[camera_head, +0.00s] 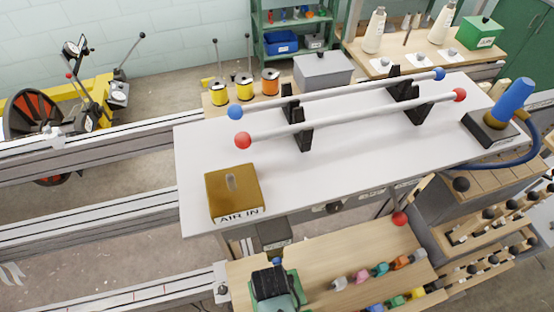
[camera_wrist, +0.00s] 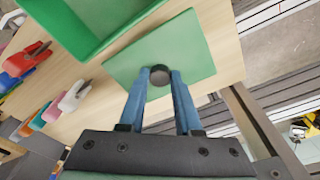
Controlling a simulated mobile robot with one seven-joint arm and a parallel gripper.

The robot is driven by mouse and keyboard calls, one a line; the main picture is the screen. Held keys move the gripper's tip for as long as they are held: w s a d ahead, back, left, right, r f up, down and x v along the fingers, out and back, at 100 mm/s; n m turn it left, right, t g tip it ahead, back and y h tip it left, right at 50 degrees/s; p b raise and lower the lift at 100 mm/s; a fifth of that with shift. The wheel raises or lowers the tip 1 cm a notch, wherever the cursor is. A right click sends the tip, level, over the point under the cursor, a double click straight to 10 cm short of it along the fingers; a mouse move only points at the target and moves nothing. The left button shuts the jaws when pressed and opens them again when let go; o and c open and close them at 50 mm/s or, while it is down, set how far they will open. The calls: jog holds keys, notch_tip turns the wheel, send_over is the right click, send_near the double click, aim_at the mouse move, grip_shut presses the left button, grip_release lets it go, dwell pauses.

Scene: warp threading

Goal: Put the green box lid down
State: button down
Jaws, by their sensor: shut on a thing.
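In the wrist view the green box lid (camera_wrist: 185,50) is a flat green plate with a round black knob (camera_wrist: 159,77). My gripper (camera_wrist: 160,73) is shut on the knob, one blue finger on each side. The lid is beside an open green box (camera_wrist: 95,50) at the upper left, over the light wood top (camera_wrist: 222,35). I cannot tell whether the lid touches the wood.
Several coloured clip-like pieces (camera_wrist: 75,95) lie left of the lid. In the head view a white table (camera_head: 340,155) carries two rods and a brown AIR IN box (camera_head: 233,193) above the bench. A closed green box (camera_head: 480,33) stands on the far bench.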

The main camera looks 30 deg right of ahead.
jog(key=shift+d+f+b, duration=0.1)
jog(key=shift+f+b, duration=1.05)
jog(key=shift+f, duration=0.55)
jog(key=shift+f, duration=0.2)
jog(key=c, duration=0.6)
grip_release()
notch_tip(320, 180, up, 12)
jog(key=a, duration=0.1)
jog(key=shift+s+r+p, duration=0.2)
jog(key=shift+s+p, duration=0.2)
jog(key=shift+a, duration=0.1)
